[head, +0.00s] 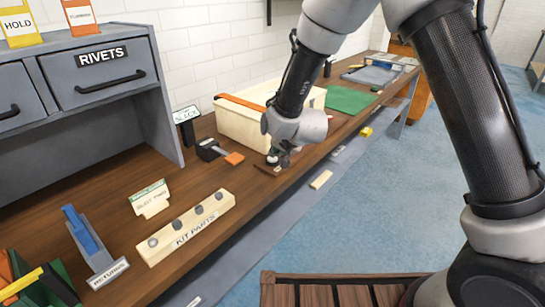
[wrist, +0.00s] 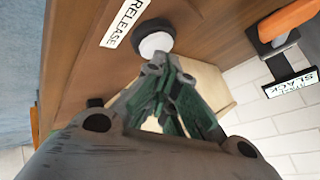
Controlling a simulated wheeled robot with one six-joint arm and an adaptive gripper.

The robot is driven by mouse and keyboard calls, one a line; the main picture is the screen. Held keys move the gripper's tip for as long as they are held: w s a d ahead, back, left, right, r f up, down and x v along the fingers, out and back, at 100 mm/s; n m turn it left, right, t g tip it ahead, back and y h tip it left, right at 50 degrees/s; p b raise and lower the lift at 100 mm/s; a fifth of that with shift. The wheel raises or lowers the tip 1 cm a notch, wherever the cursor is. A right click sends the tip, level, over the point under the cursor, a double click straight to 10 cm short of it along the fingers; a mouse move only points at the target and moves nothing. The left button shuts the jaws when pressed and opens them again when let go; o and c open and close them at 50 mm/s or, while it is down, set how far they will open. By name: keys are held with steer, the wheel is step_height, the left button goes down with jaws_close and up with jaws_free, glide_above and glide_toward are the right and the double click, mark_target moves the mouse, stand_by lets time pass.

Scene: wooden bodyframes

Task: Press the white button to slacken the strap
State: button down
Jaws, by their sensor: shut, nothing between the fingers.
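The white button (wrist: 155,44) sits in a round black collar on the wooden bench, beside a label reading RELEASE (wrist: 125,22). My gripper (wrist: 158,66) is shut and empty, its green-padded fingertips together at the button's lower edge in the wrist view. I cannot tell whether they touch it. In the head view my gripper (head: 279,160) is low over the bench, and the button beside it is small and partly hidden. An orange strap (head: 240,102) runs over the cream box (head: 238,124). A small sign (wrist: 290,82) bears the word SLACK.
A black device with an orange end (head: 222,153) lies left of my gripper. The KIT PARTS block (head: 186,228) and grey RIVETS drawers (head: 100,72) are further left. A green mat (head: 348,100) lies beyond the box. The bench's front edge is close on the right.

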steer(key=shift+r, duration=1)
step_height(320, 180, up, 5)
steer(key=shift+s, duration=0.1)
stand_by(0.6)
